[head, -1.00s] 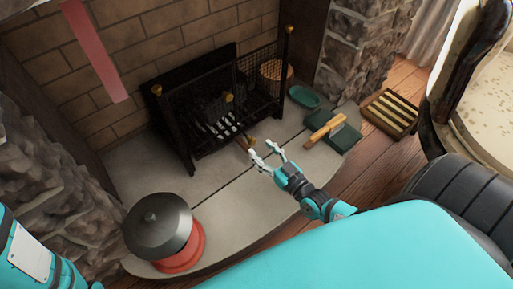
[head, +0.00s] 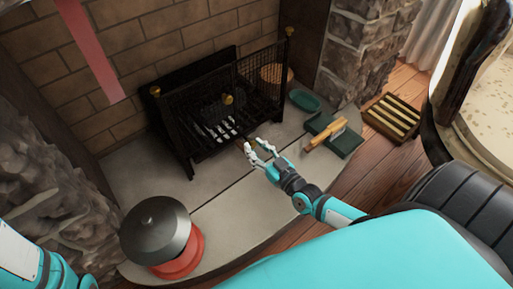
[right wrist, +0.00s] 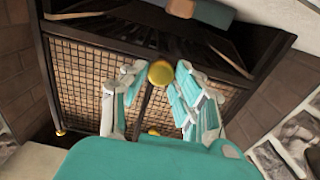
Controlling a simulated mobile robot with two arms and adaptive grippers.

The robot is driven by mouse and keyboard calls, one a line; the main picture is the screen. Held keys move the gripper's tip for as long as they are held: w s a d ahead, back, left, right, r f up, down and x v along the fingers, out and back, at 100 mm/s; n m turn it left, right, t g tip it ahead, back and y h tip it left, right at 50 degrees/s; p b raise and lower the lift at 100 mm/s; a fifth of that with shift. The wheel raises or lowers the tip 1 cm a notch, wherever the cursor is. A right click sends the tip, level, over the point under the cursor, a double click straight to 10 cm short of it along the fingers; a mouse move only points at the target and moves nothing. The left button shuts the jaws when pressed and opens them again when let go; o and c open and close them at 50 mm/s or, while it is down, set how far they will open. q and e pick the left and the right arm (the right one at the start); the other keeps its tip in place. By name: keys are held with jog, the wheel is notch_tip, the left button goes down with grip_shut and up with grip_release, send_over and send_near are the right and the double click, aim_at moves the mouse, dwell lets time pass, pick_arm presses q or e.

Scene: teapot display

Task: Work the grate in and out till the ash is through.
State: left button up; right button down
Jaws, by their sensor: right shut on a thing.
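The grate (head: 215,128), with pale bars, sits low inside the black mesh-fronted fireplace guard (head: 178,140). My right gripper (head: 258,149) is at the front of the fireplace, low over the hearth, shut on a thin handle that points toward the grate. The fingers hide most of that handle. In the right wrist view my right gripper (right wrist: 160,105) has its fingers to either side of a dark rod, with a brass knob (right wrist: 160,72) between the tips. I cannot make out any ash. My left arm shows at the lower left; its gripper is out of view.
A dark-lidded red pot (head: 160,232) stands on the stone hearth (head: 115,185) at the left. A green dish (head: 304,100), a wooden-handled brush (head: 325,134) on a green pan (head: 345,145) and a slatted wooden rack (head: 393,115) are at the right.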

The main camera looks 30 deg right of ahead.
aim_at(250, 142)
jog(key=shift+w+a, duration=0.15)
jog(key=shift+w, duration=0.95)
jog(key=shift+w+a, duration=0.1)
jog(key=shift+w, duration=0.95)
jog(key=c, duration=1)
grip_release()
jog(key=shift+w, duration=0.1)
jog(key=shift+c, duration=0.2)
jog(key=shift+a, duration=0.1)
jog(key=s, duration=0.4)
jog(key=s+d, duration=0.1)
jog(key=s, duration=0.7)
jog(key=shift+d, duration=0.4)
